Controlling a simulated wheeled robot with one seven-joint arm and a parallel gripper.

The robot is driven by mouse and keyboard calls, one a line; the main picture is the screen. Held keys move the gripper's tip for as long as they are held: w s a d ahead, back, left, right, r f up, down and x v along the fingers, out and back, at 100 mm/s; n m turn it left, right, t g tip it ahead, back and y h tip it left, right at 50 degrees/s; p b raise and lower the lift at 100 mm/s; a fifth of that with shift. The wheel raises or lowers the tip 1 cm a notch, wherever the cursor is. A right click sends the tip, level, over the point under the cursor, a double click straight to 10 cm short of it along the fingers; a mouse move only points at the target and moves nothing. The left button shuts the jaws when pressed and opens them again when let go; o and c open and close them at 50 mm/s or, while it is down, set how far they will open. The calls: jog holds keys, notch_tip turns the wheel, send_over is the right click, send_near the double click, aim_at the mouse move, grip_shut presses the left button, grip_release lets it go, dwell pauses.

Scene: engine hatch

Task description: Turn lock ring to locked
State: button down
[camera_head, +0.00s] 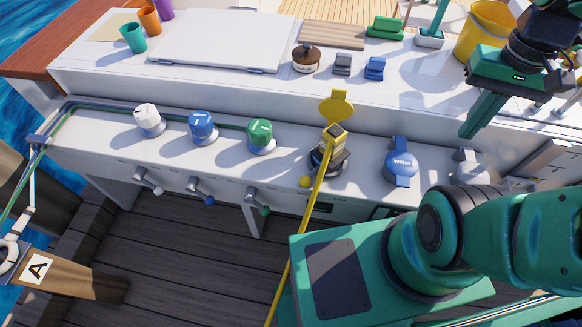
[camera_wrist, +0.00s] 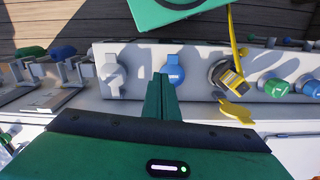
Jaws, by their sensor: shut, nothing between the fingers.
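A yellow plug (camera_head: 336,134) on a yellow cable (camera_head: 311,215) sits in a socket on the low white ledge, with its yellow round cap (camera_head: 337,106) flipped open behind it. A dark ring (camera_head: 329,162) surrounds the plug's base, partly covered by plug and cable; I cannot tell its turn position. In the wrist view the plug (camera_wrist: 233,84) and dark ring (camera_wrist: 216,72) are right of my fingers. My gripper (camera_head: 468,133) is shut and empty, above the ledge to the right of the plug; its shut fingers also show in the wrist view (camera_wrist: 160,82).
A blue capped fitting (camera_head: 401,162) and a grey one (camera_head: 469,167) stand right of the plug. White, blue and green (camera_head: 260,134) caps stand left. Small valve handles (camera_head: 200,190) jut from the front face. A yellow bucket (camera_head: 486,32) stands at the back right.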

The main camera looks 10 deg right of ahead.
jog(key=w+a+f+n+g, duration=0.1)
jog(key=w+a+f+n, duration=0.1)
jog(key=w+a+n, duration=0.55)
jog(key=n+h, duration=0.2)
jog(key=n, duration=0.5)
send_over(313, 173)
jog(key=w+a, duration=0.3)
jog(key=w, duration=0.3)
jog(key=w+a+x, duration=0.1)
jog(key=x, duration=0.7)
jog(key=s+a+f+n, duration=0.2)
jog(key=a+f, duration=0.3)
jog(key=a, duration=0.4)
jog(key=shift+s+f+n+g+h, duration=0.25)
jog(key=shift+f+n+g+h, duration=0.05)
jog(key=shift+n+h, duration=0.1)
jog(key=shift+a, duration=0.1)
jog(key=x, duration=1)
jog(key=shift+f, duration=0.1)
jog(key=shift+s+d+f, duration=0.1)
jog(key=shift+s+d, duration=0.25)
jog(key=shift+d, duration=0.25)
jog(key=shift+s+d, duration=0.3)
jog(key=shift+d, duration=0.25)
jog(key=shift+s+d+f, duration=0.15)
jog(key=shift+s+d, duration=0.2)
jog(key=shift+d, duration=0.25)
